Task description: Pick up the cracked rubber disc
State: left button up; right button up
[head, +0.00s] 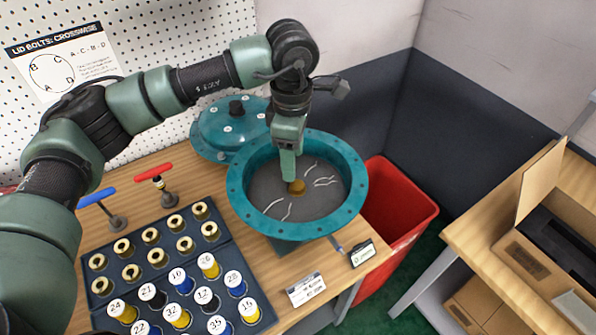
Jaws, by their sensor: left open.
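The cracked rubber disc (258,189) is dark grey with several pale, wavy cracks. It lies inside the round teal housing (355,198), whose flanged rim has bolt holes. A small brass-orange piece (296,188) sits near the disc's middle. My left gripper (290,177) points down into the housing, its tip just above or beside the brass-orange piece. The gripper is open; its fingers appear edge-on and hide part of the disc. I cannot tell whether it touches anything. My right gripper is out of view.
A teal lid (225,130) with a dark knob stands behind the housing. A dark tray (90,272) holds brass fittings and numbered cylinders at front left. Red-handled (153,172) and blue-handled (97,198) valves stand nearby. A red bin (405,215) is right of the bench.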

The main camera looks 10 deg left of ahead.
aim_at(297, 185)
pick_arm(q)
jog(key=f, duration=0.1)
jog(key=s+f+p, duration=0.1)
jog(key=shift+d+f+p, duration=0.2)
jog(key=shift+f+p, duration=0.1)
jog(key=f, duration=0.1)
jog(key=p, duration=0.1)
jog(key=f, duration=0.1)
jog(key=shift+w+d+f, duration=0.2)
jog(key=shift+d+f, duration=0.05)
jog(key=shift+f, duration=0.1)
jog(key=shift+w+f+p, duration=0.1)
jog(key=shift+f+p, duration=0.25)
jog(key=shift+f, duration=0.5)
jog(key=shift+c, duration=1.2)
grip_shut()
jog(key=shift+r, duration=0.1)
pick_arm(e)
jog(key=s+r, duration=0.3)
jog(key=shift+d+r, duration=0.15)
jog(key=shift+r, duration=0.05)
